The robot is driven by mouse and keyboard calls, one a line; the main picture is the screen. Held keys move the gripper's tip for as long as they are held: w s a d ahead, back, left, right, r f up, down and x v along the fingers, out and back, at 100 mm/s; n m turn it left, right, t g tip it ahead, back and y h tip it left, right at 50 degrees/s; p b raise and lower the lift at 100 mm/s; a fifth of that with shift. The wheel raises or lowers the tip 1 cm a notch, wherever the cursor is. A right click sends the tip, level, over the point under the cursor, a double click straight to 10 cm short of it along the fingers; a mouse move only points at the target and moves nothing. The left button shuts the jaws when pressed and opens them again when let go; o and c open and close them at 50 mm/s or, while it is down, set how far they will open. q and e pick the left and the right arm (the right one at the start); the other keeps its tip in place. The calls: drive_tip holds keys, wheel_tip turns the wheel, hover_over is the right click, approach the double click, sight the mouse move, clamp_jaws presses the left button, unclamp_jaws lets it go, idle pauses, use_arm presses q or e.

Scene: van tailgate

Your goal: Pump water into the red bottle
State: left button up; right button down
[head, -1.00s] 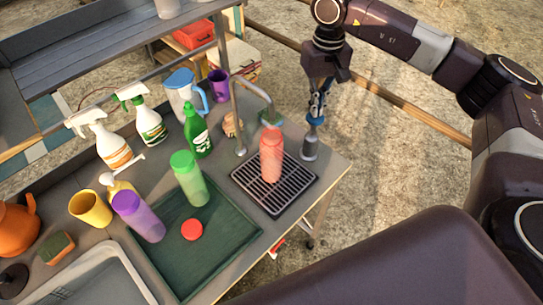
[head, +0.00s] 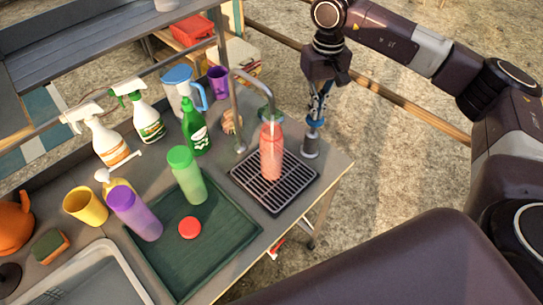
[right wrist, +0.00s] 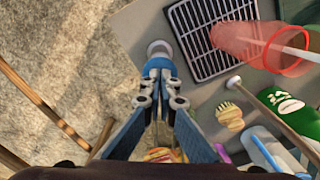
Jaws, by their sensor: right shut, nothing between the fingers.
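The red bottle (head: 271,160) stands upright and uncapped on the black drip grate (head: 246,180), under the curved metal spout (head: 240,100). A pale stream runs from the spout into its mouth; the stream and the bottle (right wrist: 245,45) also show in the right wrist view. The grey pump (head: 310,146) stands beside the grate at the counter's right corner. My right gripper (head: 315,123) is shut and empty, its blue fingertips at the pump's round top (right wrist: 158,47). Whether they touch it is hard to tell. My left gripper is not in view.
A green mat (head: 215,255) holds a green bottle (head: 187,176), a purple bottle (head: 135,214) and a red cap (head: 189,228). Spray bottles (head: 140,112), a jug (head: 180,92) and a dish soap bottle (head: 195,128) stand behind. A sink (head: 90,275) lies front left.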

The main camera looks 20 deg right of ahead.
wheel_tip(320, 180, down, 2)
drive_tip(key=shift+s+f+b, duration=0.1)
drive_tip(key=shift+b, duration=0.5)
drive_tip(key=shift+r+p, duration=1.4)
drive_tip(key=shift+r, duration=1.05)
wheel_tip(320, 180, up, 6)
drive_tip(key=p, duration=0.3)
